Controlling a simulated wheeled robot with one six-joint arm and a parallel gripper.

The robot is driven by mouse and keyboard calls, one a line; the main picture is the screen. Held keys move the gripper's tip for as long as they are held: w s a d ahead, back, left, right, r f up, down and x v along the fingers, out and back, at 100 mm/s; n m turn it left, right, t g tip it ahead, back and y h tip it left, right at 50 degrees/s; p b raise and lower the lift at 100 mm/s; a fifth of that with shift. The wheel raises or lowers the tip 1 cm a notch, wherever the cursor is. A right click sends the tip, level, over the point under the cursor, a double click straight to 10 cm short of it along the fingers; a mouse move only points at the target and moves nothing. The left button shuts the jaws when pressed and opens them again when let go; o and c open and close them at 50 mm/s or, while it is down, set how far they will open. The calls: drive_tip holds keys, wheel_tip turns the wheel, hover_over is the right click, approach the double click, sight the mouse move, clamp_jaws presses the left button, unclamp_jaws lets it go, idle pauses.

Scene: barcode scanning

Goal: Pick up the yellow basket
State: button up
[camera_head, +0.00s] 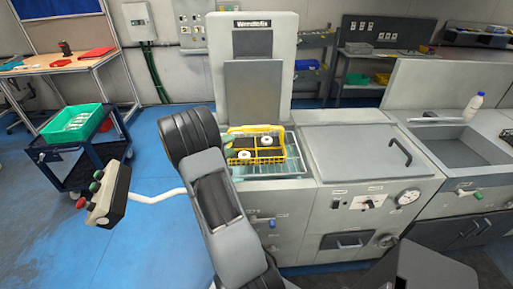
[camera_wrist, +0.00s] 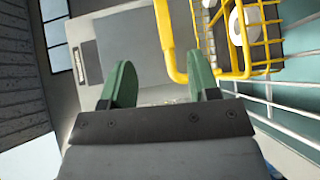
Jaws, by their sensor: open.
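The yellow basket (camera_head: 268,153) sits on a wire rack in the open bay of the grey Wendtefix machine (camera_head: 332,221). White round parts lie in its compartments. In the wrist view the yellow basket (camera_wrist: 239,74) is at the upper right, and its yellow handle (camera_wrist: 166,40) reaches down between my two green fingers. My gripper (camera_wrist: 163,82) is open, with the fingers apart on either side of the handle in the picture. I see no finger touching it; the depth is hard to judge.
A dark blue cart (camera_head: 85,160) carries a green crate (camera_head: 73,124) at the left. A control box (camera_head: 108,193) on a white arm juts out in front. A closed lid (camera_head: 355,150) and a sink (camera_head: 462,147) with a white bottle (camera_head: 473,107) are to the right.

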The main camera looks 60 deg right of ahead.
drive_tip(key=d+f+h, duration=0.1)
drive_tip(key=d, duration=0.1)
drive_tip(key=p, duration=0.2)
approach(255, 129)
drive_tip(key=d, duration=0.3)
drive_tip(key=shift+t, duration=0.4)
drive_tip(key=shift+s+d+p, duration=0.3)
drive_tip(key=shift+d+p, duration=0.2)
drive_tip(key=shift+d, duration=0.35)
drive_tip(key=shift+s+d+p, duration=0.35)
drive_tip(key=shift+d+p, duration=0.1)
drive_tip(key=shift+d, duration=0.4)
drive_tip(key=shift+s+d+p, duration=0.3)
drive_tip(key=shift+d+p, duration=0.2)
drive_tip(key=shift+d, duration=0.75)
drive_tip(key=shift+c, duration=0.3)
drive_tip(key=c, duration=0.9)
clamp_jaws()
